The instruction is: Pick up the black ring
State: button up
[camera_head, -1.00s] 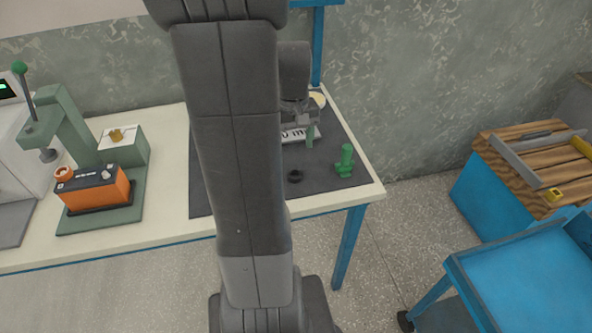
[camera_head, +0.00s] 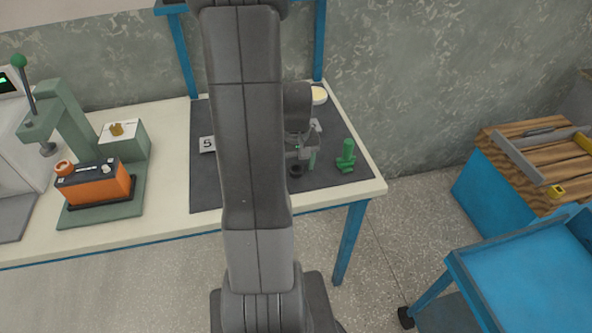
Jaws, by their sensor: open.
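The black ring (camera_head: 296,171) lies on the dark mat (camera_head: 341,127) near the mat's front edge, just right of my arm. My gripper (camera_head: 301,160) is over the mat, directly behind or above the ring in the picture, with its jaws open and empty. I cannot tell how high it is above the ring. Part of the ring's far side is close to or behind the gripper in the picture.
A green upright part (camera_head: 346,157) stands right of the ring, and another green piece (camera_head: 311,160) shows beside my gripper.

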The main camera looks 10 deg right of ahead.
jog(key=c, duration=1)
jog(key=shift+c, duration=0.2)
